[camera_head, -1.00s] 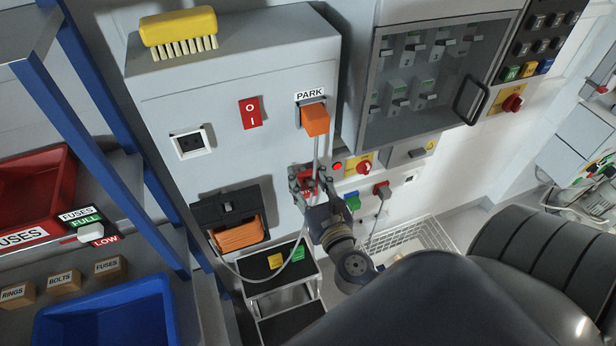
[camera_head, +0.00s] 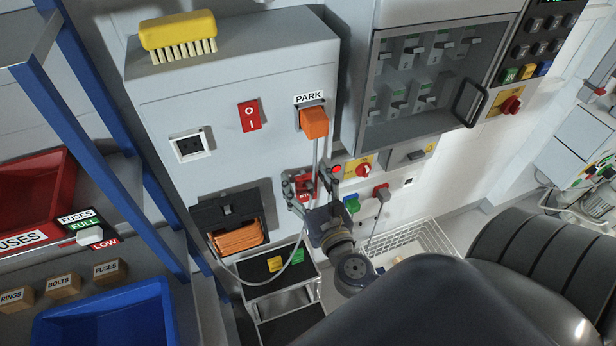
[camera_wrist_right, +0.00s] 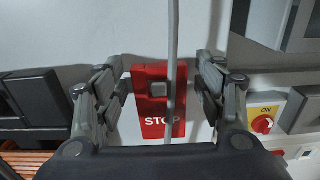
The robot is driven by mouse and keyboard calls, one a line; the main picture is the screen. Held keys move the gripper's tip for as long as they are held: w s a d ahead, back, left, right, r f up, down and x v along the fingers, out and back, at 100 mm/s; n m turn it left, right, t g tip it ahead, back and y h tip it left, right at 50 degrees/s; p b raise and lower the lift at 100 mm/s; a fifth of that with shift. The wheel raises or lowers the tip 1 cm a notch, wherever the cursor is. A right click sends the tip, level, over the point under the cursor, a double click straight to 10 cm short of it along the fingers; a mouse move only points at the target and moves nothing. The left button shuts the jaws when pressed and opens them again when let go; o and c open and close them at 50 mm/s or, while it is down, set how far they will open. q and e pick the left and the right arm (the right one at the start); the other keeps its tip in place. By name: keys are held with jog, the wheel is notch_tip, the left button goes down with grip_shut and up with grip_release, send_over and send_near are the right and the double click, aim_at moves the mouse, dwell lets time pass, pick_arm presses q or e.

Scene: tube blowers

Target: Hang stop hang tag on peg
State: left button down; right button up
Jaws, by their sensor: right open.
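The red stop tag (camera_head: 302,192) is against the front of the grey cabinet, below the orange PARK plug. In the right wrist view the tag (camera_wrist_right: 151,108) is roughly upright, with STOP in white on its lower part. A small grey square peg end (camera_wrist_right: 158,89) shows in its upper part, so the tag appears to hang on the peg. My right gripper (camera_head: 311,180) is open, and its fingers (camera_wrist_right: 163,82) stand on either side of the tag, apart from it. A grey cable crosses in front of the tag. My left gripper is not in view.
The grey cable (camera_wrist_right: 172,30) hangs from the orange PARK plug (camera_head: 314,122) close to my right gripper. An orange reel or holder (camera_head: 238,236) is at lower left. A rotary switch (camera_head: 362,170) and green and red plugs are just right of the gripper. Black steps (camera_head: 277,265) stand below.

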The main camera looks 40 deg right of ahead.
jog(key=v, duration=1.2)
jog(key=s+d+f+m+g+y+b, duration=0.1)
jog(key=s+f+m+g, duration=0.25)
jog(key=f, duration=0.95)
jog(key=s+f+m+g+b, duration=0.25)
jog(key=f+m, duration=0.25)
jog(key=f, duration=0.8)
jog(key=s+d+f+m+g+y, duration=0.1)
jog(key=s+f+m+g, duration=0.2)
jog(key=f, duration=0.9)
jog(key=s+a+f+m+g+y+b, duration=0.1)
jog(key=s+a+f+m+g+b, duration=0.1)
jog(key=s+f+m, duration=0.6)
jog(key=s+a+f+m+g+y+b, duration=0.1)
jog(key=s+a+f+m+g+b, duration=0.1)
jog(key=s+f+m+g, duration=0.3)
jog(key=s+f+m, duration=0.4)
jog(key=f+m, duration=0.2)
jog(key=f, duration=0.4)
jog(key=shift+f, duration=0.15)
